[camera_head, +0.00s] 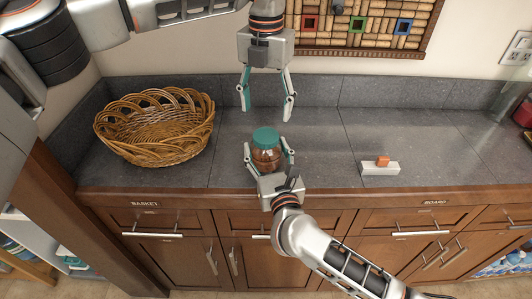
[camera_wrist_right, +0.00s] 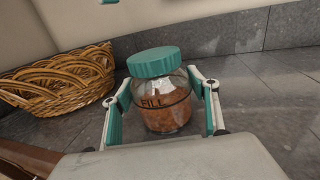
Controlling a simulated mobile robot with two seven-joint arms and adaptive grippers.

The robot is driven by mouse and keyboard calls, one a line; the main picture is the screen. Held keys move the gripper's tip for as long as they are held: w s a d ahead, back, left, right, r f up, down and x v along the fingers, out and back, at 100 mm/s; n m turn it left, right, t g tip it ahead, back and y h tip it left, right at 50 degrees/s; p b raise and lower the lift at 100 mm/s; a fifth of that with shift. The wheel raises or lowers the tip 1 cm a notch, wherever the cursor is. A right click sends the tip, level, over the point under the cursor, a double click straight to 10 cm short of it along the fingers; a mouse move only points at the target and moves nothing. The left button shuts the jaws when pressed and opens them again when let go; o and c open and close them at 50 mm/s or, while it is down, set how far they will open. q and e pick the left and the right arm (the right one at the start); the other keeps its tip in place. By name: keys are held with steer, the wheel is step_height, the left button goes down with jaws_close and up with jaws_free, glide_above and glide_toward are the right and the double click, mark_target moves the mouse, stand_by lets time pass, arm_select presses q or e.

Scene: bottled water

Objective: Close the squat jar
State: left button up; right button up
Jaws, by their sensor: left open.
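The squat jar (camera_head: 267,160) is clear glass with brown contents and stands upright on the counter. In the right wrist view the jar (camera_wrist_right: 165,112) bears the word FILL. A teal lid (camera_head: 265,137) sits on its mouth, and also shows in the right wrist view (camera_wrist_right: 155,61); I cannot tell how tight it is. My right gripper (camera_head: 268,160) has its fingers on both sides of the jar body, shut on it. My left gripper (camera_head: 267,112) is open and empty, pointing down above and behind the lid, apart from it.
A wicker basket (camera_head: 155,128) stands on the left of the counter (camera_head: 330,150). A small white block with an orange piece (camera_head: 380,166) lies to the right. A cork board (camera_head: 365,22) hangs on the wall behind. The counter between jar and block is clear.

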mark_target(266, 135)
jaws_close()
arm_select(q)
steer(key=n, duration=0.9)
steer(key=shift+n, duration=0.3)
steer(key=n, duration=0.8)
steer(key=shift+f, duration=0.1)
steer(key=shift+f, duration=3.9)
